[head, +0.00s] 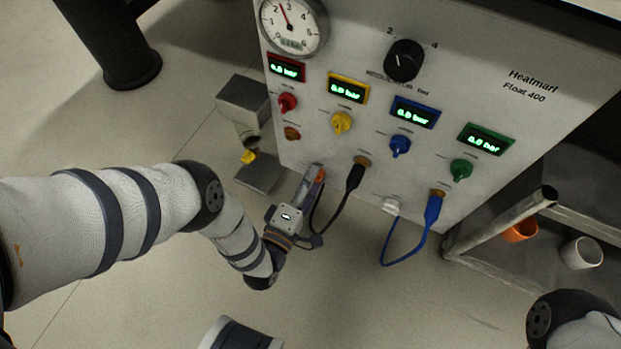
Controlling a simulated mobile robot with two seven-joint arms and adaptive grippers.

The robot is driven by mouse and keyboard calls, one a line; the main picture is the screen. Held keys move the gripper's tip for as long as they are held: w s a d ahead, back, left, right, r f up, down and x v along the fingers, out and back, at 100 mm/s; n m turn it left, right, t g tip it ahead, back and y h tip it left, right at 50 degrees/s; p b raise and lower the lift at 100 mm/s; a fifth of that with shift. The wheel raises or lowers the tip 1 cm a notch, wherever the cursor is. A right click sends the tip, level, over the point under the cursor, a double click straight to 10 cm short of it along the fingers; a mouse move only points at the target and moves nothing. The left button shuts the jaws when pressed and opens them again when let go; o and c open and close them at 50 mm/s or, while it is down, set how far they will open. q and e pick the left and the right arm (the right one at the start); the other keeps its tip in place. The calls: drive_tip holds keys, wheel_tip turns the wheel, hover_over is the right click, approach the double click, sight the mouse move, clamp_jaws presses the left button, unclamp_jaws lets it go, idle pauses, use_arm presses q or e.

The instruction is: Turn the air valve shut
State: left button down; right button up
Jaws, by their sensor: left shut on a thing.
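The pale grey front panel (350,55) carries a red knob (287,103), a yellow knob (342,122), a blue knob (400,145) and a green knob (461,169). I cannot tell from the labels which part is the air valve. My left gripper (314,180) is at the panel's lower edge, below the red and yellow knobs. It is shut on a small orange-red piece (320,175), mostly hidden by the fingers. My right gripper is out of the picture; only part of that arm shows at the lower right.
A round gauge (292,25) and a black regulator knob (404,59) are higher on the panel. A black cable (334,212) and a blue cable (410,255) hang below. Cups (581,253) stand on a shelf at right. A grey fixture (244,98) stands left of the panel.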

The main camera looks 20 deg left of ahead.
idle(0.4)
use_arm(q)
drive_tip(key=c, duration=1.2)
unclamp_jaws()
drive_tip(key=shift+c, duration=0.2)
drive_tip(key=shift+s, duration=0.1)
drive_tip(key=s, duration=1.2)
drive_tip(key=shift+a, duration=0.15)
